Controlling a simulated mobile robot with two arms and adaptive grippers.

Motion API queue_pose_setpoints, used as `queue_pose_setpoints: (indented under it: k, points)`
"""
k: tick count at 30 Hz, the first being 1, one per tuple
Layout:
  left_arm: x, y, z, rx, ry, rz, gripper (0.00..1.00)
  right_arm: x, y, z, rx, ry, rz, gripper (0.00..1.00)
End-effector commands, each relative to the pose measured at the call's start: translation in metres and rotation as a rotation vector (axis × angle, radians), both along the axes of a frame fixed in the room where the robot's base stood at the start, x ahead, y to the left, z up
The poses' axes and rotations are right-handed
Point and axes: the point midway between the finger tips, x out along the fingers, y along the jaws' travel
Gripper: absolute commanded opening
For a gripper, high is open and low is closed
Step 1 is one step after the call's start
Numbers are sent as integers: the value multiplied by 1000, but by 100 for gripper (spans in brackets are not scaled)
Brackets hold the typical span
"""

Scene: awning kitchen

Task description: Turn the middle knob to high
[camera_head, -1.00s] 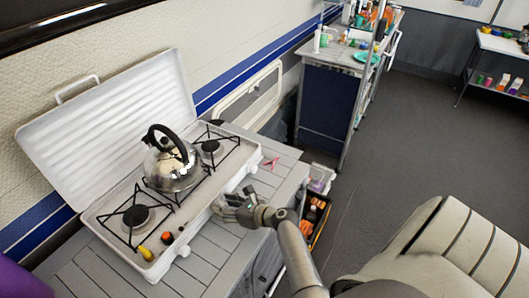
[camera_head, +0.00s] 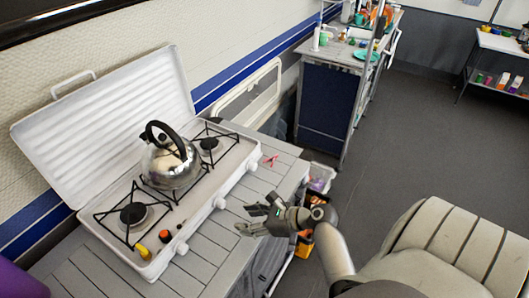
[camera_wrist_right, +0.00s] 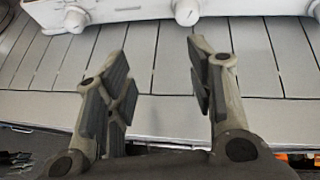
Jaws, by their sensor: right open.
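A white camping stove (camera_head: 237,165) with an open lid stands on the counter. It has white knobs along its front edge. The middle knob (camera_head: 220,203) is a small white cylinder; it also appears near the top of the right wrist view (camera_wrist_right: 187,12). My right gripper (camera_head: 250,219) is open and empty over the counter slats, to the right of the middle knob and apart from it. In the right wrist view, its two fingers (camera_wrist_right: 160,85) are spread, with only counter between them. The knob's setting is too small to read. My left gripper is not in view.
A shiny kettle (camera_head: 172,165) with a black handle sits on the stove's middle. Yellow (camera_head: 142,251) and red-and-black (camera_head: 165,236) small items lie at its near end. A pink item (camera_head: 270,160) lies on the counter (camera_head: 215,255). The slats before the knobs are clear.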

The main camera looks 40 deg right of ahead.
Motion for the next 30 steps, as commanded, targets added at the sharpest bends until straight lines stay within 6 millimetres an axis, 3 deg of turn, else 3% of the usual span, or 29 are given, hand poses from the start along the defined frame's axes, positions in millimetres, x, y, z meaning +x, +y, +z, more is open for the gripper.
queue_pose_setpoints:
  k: [15, 30]
  points:
    - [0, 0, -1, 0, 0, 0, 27, -45, 42, -19, -628, -90, 548, 50]
    - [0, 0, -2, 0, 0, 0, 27, -93, 64, -31, -1122, -218, 1120, 50]
